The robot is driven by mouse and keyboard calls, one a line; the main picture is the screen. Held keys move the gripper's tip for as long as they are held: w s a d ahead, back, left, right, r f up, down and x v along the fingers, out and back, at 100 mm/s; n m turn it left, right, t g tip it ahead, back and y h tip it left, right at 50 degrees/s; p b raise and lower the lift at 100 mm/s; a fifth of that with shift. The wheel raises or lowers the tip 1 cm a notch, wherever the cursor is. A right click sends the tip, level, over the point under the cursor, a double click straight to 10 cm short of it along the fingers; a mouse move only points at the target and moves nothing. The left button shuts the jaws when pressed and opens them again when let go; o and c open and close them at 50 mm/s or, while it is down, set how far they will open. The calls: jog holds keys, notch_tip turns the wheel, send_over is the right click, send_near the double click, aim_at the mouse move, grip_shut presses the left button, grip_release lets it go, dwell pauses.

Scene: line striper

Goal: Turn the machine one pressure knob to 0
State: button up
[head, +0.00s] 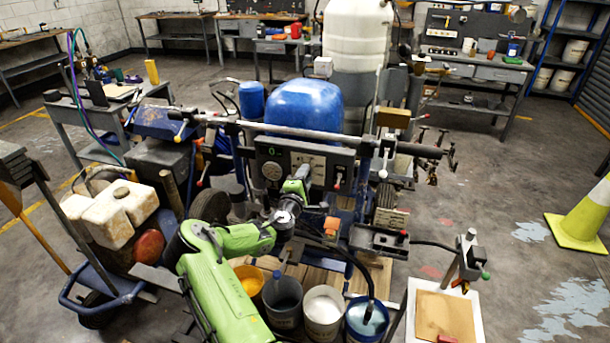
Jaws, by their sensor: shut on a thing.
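The line striper, the machine (305,105), stands in the middle with a blue engine cover and a tall white tank. My green arm reaches up from the bottom to the panel. My gripper (305,172) is at the panel's lower middle, shut on what appears to be the pressure knob. The knob is hidden behind the gripper, so its setting cannot be read.
A handlebar (300,132) runs across above the panel. Several paint buckets (323,312) stand below, beside my arm. A cart with a dirty white container (118,213) is at left. A white stand (470,300) and a yellow-green cone (585,222) are at right. Open floor lies between them.

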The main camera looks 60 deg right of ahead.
jog(key=shift+n, duration=0.6)
jog(key=shift+f, duration=0.1)
jog(key=o, duration=1)
jog(key=shift+o, duration=0.2)
jog(key=s+a+b, duration=0.2)
jog(key=a+b, duration=0.1)
jog(key=a, duration=1.2)
jog(key=shift+s+a+f, duration=0.2)
jog(key=shift+a, duration=0.1)
